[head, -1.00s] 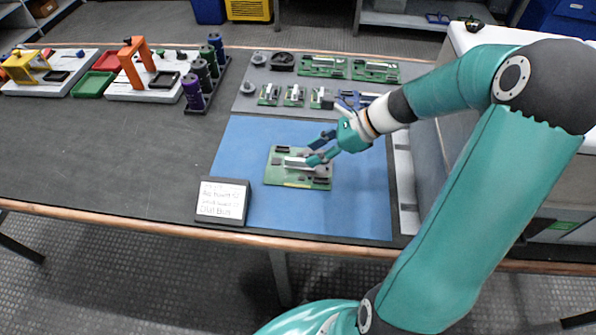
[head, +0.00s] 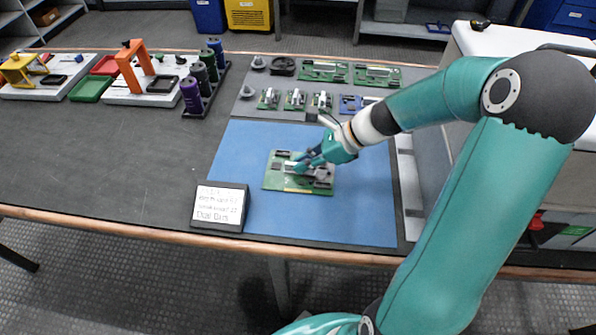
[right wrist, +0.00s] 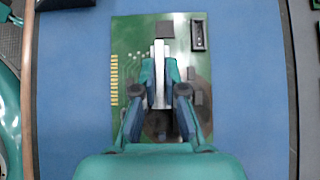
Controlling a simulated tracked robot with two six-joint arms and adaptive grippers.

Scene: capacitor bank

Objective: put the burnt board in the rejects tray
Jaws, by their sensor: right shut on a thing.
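The burnt board (head: 275,178), a green circuit board, lies on the blue mat. In the right wrist view the board (right wrist: 127,50) shows a brownish dark patch (right wrist: 203,90), partly hidden by the fingers. My right gripper (head: 305,163) is over the board, its fingers closed on the pale upright bar on it; it also shows in the right wrist view (right wrist: 160,88). The board appears flat on the mat. A red tray (head: 104,66) and a green tray (head: 90,89) are at the far left; no reject label is readable. My left gripper is not in view.
A sign (head: 219,207) with writing stands left of the mat's front edge. Several small boards and dark parts lie on the grey mat (head: 245,105) behind. Spools in a rack (head: 203,98) and an orange frame (head: 127,64) stand toward the trays. The dark table at left front is clear.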

